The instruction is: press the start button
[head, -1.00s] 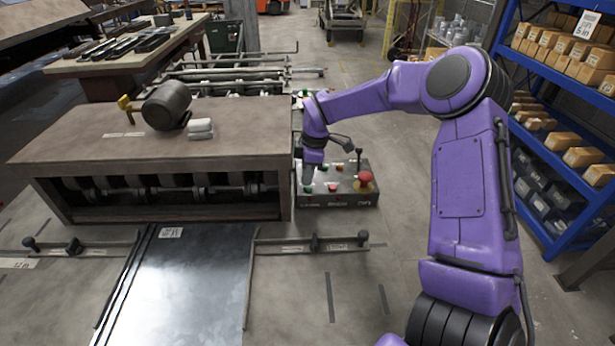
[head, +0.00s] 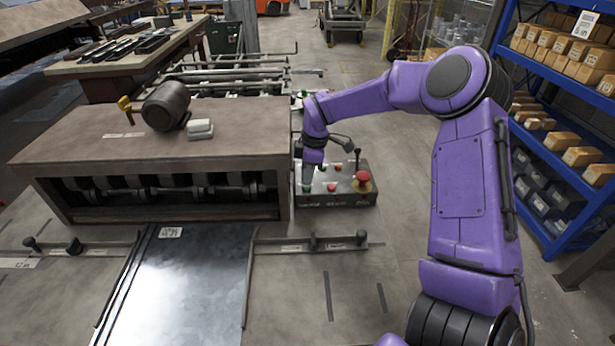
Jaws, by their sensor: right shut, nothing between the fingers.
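The control box (head: 345,198) is a dark grey panel at the right end of the forming machine. It carries green and red buttons, a black lever and a large red mushroom button (head: 363,177). A green button (head: 306,189) shows at the panel's front left. My right gripper (head: 308,181) is shut and empty, pointing down at this green button from just above. I cannot tell whether the fingertips touch it. The lettering on the panel front is too small to read. My left gripper is out of view.
The forming machine (head: 150,148) stands left of the panel, with a motor (head: 167,106) on top. A metal sheet (head: 190,275) lies between guides in front of it. A blue shelf with boxes (head: 560,125) stands at the right.

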